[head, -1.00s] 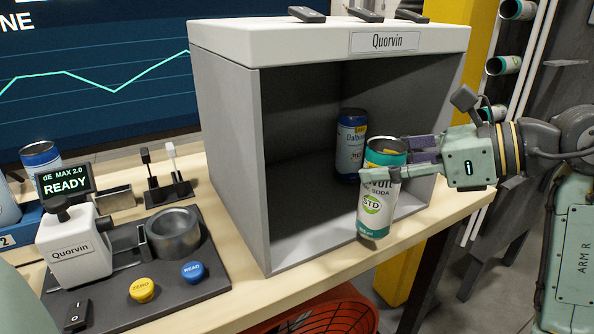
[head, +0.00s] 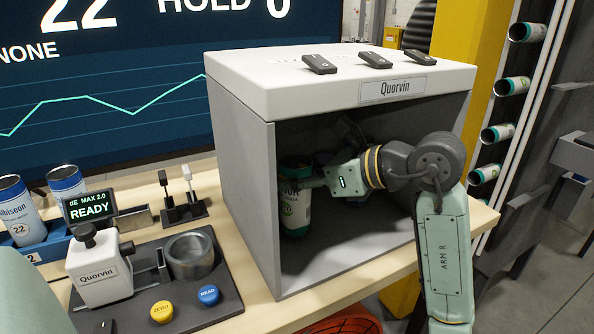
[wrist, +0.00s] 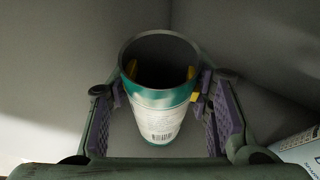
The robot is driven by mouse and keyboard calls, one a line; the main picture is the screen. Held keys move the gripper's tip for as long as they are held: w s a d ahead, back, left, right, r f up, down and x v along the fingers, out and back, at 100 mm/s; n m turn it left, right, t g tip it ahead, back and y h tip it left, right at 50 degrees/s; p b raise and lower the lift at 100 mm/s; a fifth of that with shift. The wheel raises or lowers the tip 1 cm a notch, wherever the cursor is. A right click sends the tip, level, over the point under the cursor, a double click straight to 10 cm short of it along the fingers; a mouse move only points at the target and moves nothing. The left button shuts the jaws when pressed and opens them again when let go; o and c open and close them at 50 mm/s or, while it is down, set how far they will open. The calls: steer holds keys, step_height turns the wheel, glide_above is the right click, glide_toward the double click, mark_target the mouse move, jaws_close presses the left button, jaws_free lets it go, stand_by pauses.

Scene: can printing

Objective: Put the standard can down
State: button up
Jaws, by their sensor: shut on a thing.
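The standard can (head: 295,207), white and teal with an open top, is inside the grey Quorvin booth (head: 243,190), near its left wall. It looks upright. My gripper (head: 312,180) reaches in from the right and is shut on it. In the wrist view the can (wrist: 158,112) stands between the two purple-padded fingers (wrist: 160,118). I cannot tell whether its base touches the booth floor (head: 345,262).
Part of another can (wrist: 303,146) shows at the wrist view's lower right; in the head view my arm mostly hides that area. Left of the booth are a Quorvin device (head: 97,275) and a blue rack (head: 52,247) with cans. The booth's front floor is clear.

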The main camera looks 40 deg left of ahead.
steer(key=shift+f, duration=0.25)
steer(key=shift+d+f+b, duration=0.1)
steer(key=shift+f+b, duration=0.2)
steer(key=shift+b, duration=0.1)
steer(key=o, duration=0.8)
steer(key=shift+r, duration=0.1)
steer(key=shift+r+p, duration=0.2)
steer(key=shift+p, duration=0.1)
steer(key=b+v, duration=0.3)
steer(key=v, duration=0.9)
steer(key=shift+r, duration=0.1)
